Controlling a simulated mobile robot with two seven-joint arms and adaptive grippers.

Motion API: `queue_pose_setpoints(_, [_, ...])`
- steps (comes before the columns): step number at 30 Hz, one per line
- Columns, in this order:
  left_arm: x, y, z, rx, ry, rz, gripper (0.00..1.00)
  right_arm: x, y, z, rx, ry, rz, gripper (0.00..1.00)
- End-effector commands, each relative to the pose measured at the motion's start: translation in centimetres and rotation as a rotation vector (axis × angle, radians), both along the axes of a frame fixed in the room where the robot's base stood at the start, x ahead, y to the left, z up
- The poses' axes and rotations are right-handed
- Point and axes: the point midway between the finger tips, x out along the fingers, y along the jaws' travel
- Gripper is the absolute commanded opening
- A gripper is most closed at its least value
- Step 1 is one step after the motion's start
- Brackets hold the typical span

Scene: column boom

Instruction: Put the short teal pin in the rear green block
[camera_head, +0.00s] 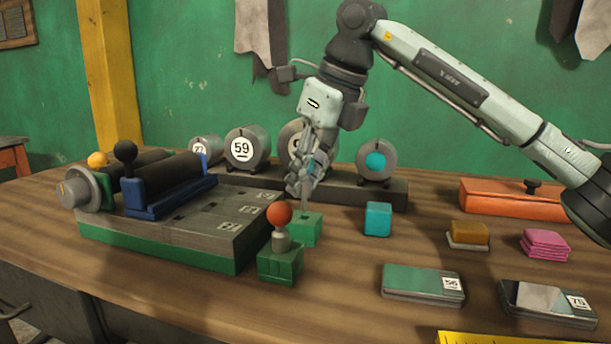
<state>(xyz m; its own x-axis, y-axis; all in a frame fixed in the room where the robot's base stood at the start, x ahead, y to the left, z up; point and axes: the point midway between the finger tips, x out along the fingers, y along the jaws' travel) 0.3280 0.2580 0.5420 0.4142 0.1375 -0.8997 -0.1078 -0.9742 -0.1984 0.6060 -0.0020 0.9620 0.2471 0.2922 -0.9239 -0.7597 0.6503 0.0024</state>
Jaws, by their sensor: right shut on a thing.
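My right gripper (305,178) points down over the rear green block (306,232). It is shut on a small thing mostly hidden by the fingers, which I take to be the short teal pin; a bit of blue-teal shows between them. A thin grey shank (304,203) runs down from the fingers to the top of the rear block. I cannot tell how deep it sits in the block. The front green block (280,266) holds a grey pin with an orange-red ball (279,214). My left gripper is not in view.
A green-sided rack (160,248) with rollers stands close on the left. A dark rack with numbered cylinders (241,148) is behind. A teal cube (378,219), flat cases (422,284), sponges (545,243) and an orange box (500,199) lie right. The front middle table is clear.

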Motion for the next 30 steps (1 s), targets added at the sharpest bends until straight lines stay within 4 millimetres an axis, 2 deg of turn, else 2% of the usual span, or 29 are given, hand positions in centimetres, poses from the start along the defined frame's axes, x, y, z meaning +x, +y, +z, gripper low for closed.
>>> queue_pose_setpoints(14, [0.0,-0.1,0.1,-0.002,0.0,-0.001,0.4,0.0,0.0,0.0,0.0,0.0,0.0,0.0])
queue_pose_setpoints(30, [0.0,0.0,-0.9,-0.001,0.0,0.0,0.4,0.0,0.0,-1.5,0.0,0.0,0.0,0.0])
